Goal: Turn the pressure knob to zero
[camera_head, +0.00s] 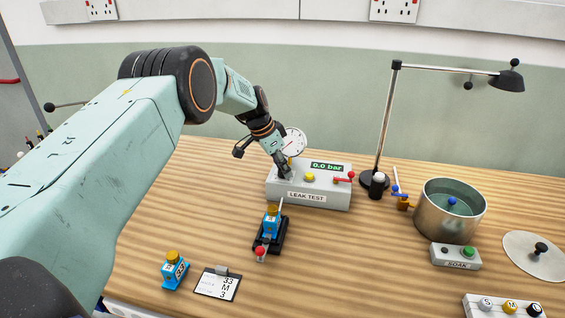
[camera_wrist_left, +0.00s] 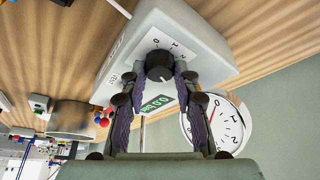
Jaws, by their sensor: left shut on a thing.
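The leak test box (camera_head: 310,190) stands on the bench, and its display (camera_head: 326,167) reads 0.0 bar. The black pressure knob (camera_wrist_left: 159,65) shows in the left wrist view on a white dial plate marked 0, 1, 2. In the head view my gripper hides the knob. My left gripper (camera_head: 284,172) is at the left part of the box top. In the left wrist view its fingers (camera_wrist_left: 158,82) are closed on the knob's sides. The round gauge (camera_head: 293,142) stands behind the box; its red needle shows in the left wrist view (camera_wrist_left: 214,122). My right gripper is not in view.
The box also carries a yellow button (camera_head: 309,177) and a red lever (camera_head: 343,179). A blue nozzle unit sits in a black fixture (camera_head: 270,235) in front. A second blue unit (camera_head: 174,270), a clipboard (camera_head: 217,285), a lamp (camera_head: 378,180) and a metal pot (camera_head: 450,211) stand around.

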